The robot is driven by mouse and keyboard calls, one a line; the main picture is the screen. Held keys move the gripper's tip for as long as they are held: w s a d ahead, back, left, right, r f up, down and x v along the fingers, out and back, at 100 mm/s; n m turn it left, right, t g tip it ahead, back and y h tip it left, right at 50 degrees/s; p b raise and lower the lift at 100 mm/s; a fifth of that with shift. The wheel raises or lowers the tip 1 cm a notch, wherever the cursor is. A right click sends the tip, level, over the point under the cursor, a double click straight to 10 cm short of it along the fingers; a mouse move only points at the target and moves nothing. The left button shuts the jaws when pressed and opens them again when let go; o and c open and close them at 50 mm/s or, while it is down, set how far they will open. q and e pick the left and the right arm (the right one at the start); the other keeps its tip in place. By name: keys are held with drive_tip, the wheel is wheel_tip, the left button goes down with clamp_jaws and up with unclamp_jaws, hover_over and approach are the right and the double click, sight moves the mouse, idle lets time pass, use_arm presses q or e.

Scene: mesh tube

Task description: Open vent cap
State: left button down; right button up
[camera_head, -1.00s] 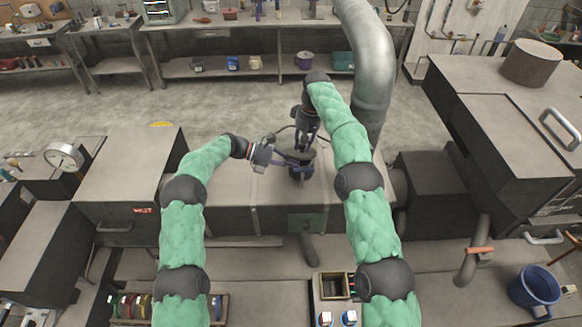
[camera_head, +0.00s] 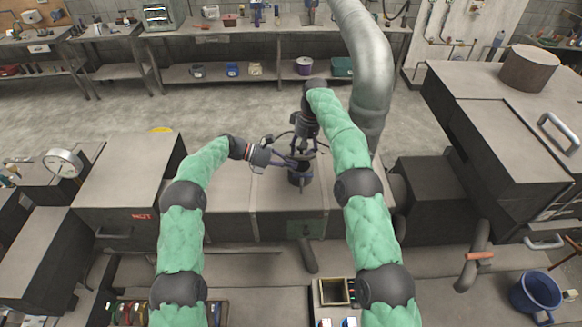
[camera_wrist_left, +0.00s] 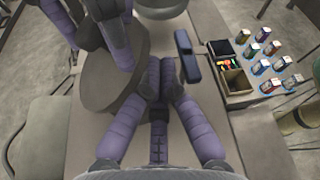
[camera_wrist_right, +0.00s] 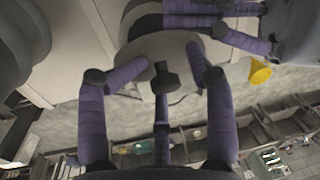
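The vent cap (camera_wrist_right: 140,52) shows in the right wrist view as a pale grey round disc with a small dark knob (camera_wrist_right: 163,78) on top. In the left wrist view the cap (camera_wrist_left: 105,85) is a grey disc beside my left fingers. It sits at the dark vent stub (camera_head: 300,179) on the duct box; whether it is lifted is hidden. My right gripper (camera_head: 303,149) points down from above, fingers spread around the knob with visible gaps. My left gripper (camera_head: 300,163) reaches in from the left; its fingers (camera_wrist_left: 161,88) are drawn together beside the cap rim, with nothing clearly held.
A thick grey pipe (camera_head: 369,75) rises right behind the right gripper. Large metal boxes stand left (camera_head: 130,165) and right (camera_head: 500,150). An open wooden box (camera_head: 334,291) and a blue bucket (camera_head: 536,291) are in front. A workbench (camera_head: 270,19) runs along the back.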

drive_tip(key=shift+a+f, duration=0.2)
